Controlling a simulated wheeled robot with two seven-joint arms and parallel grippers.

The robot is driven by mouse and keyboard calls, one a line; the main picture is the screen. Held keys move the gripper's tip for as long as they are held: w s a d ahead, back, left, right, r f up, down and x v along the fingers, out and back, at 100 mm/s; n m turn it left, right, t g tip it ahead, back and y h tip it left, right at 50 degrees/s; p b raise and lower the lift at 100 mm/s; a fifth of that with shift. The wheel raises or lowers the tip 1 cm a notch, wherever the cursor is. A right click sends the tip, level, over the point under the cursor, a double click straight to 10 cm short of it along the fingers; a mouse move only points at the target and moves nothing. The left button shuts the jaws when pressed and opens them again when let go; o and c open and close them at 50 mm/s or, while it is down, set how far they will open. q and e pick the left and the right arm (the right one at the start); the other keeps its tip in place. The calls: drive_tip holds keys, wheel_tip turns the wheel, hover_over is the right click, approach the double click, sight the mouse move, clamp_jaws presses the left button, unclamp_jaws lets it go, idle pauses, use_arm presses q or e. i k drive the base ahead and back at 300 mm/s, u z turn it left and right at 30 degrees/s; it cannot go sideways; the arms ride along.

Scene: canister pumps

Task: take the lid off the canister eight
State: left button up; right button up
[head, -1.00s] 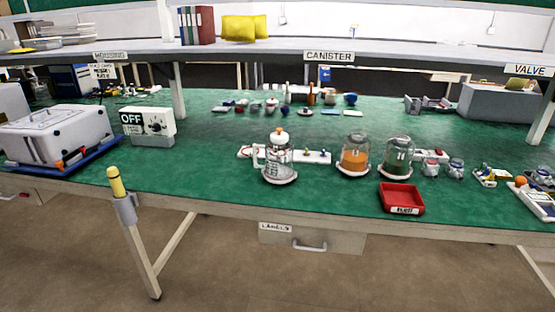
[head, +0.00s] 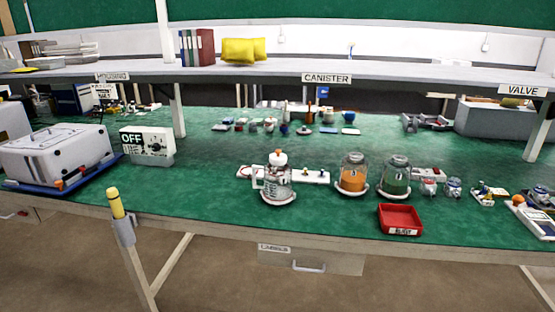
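Three canisters stand near the front of the green table. A clear canister (head: 276,185) with a handle and a white-and-orange knob on top (head: 278,158) stands on a white round base. To its right are a canister with orange contents (head: 353,174) and a canister with dark green contents (head: 396,177), each under a clear dome-like top on a pale base. Marks on them are too small to read, so I cannot tell which one is eight. Neither of my grippers is in view.
A red tray (head: 400,232) sits at the front edge, before the green canister. A white case (head: 58,155) and an OFF switch box (head: 148,145) stand at left. Small parts lie at right and behind. An overhead shelf (head: 220,73) spans the table. Green surface is free left of the clear canister.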

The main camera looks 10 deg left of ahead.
sight(278, 158)
drive_tip(key=u, duration=0.15)
drive_tip(key=i, duration=1.3)
